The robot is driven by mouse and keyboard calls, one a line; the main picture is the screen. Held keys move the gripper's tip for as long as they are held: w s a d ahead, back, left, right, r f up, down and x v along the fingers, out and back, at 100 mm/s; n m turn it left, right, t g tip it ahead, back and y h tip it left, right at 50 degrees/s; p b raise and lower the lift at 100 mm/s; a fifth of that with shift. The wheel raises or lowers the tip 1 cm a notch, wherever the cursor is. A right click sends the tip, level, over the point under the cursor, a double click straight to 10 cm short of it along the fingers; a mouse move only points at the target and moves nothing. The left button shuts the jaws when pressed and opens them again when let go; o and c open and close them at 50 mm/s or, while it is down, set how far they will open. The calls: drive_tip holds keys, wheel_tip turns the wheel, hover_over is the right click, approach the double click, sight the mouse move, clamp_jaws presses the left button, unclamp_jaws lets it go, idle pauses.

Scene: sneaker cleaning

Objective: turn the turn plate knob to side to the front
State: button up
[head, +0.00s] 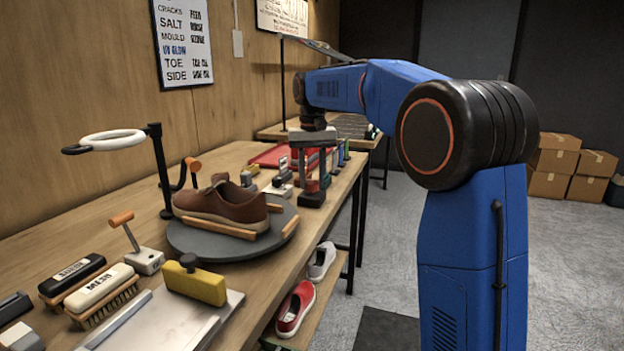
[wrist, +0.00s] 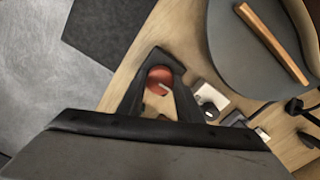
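My gripper (head: 312,192) points down over the table's right edge, beside the turn plate. In the wrist view its two dark fingers (wrist: 168,62) stand apart on either side of a round red knob (wrist: 160,80) with a pale pointer mark. I cannot tell whether the fingers touch the knob. In the head view a bit of red shows between the fingers. The grey turn plate (head: 190,240) carries a brown shoe (head: 222,203) between wooden bars. Part of the plate also shows at the upper right of the wrist view (wrist: 232,60).
A small lever with an orange handle (head: 122,219), brushes (head: 100,290) and a yellow block (head: 195,281) lie at the front left. A white ring on a black stand (head: 105,141) rises behind the plate. Small labelled blocks (wrist: 207,98) sit close to the gripper. Shoes (head: 296,308) lie on a lower shelf.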

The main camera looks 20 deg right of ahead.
drive_tip(key=shift+m, duration=0.3)
drive_tip(key=m, duration=0.3)
drive_tip(key=shift+m, duration=0.3)
drive_tip(key=m, duration=0.9)
drive_tip(key=shift+m, duration=2.3)
drive_tip(key=o, duration=1)
drive_tip(key=shift+o, duration=0.2)
drive_tip(key=shift+r, duration=0.15)
